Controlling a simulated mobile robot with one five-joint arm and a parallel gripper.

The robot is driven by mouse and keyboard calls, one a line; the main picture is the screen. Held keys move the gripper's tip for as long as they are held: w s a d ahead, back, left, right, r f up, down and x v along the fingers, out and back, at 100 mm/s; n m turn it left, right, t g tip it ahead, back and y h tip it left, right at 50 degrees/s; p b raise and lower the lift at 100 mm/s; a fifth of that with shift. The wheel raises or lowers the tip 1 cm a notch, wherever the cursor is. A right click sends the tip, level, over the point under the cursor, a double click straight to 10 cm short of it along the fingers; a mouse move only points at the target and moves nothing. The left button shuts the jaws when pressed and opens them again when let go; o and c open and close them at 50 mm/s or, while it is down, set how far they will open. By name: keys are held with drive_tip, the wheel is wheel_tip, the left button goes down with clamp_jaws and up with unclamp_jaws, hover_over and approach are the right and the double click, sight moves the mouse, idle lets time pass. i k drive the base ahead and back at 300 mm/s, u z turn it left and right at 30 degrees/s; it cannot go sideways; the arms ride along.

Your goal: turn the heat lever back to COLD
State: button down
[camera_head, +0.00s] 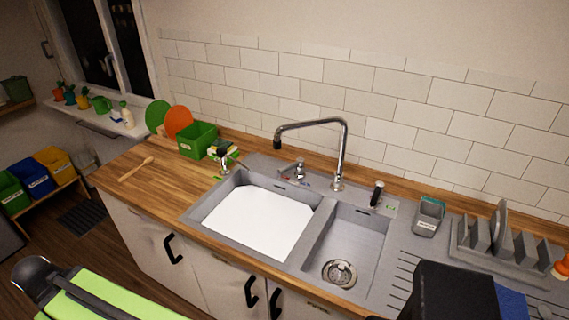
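Several small fittings stand along the back of the grey sink unit. A black-handled lever (377,194) stands upright right of the tall chrome faucet (338,150), with small coloured marks beside its base. My gripper's fingertips do not show.
The sink has a large basin with a white floor (258,222) and a small basin with a drain (339,272). A grey caddy (429,216) and a dish rack (500,245) stand at right. A green box (198,139) stands at left. Dark shapes cover the bottom right.

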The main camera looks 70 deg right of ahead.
sight(300, 162)
drive_tip(key=z, duration=0.45)
drive_tip(key=i, duration=1)
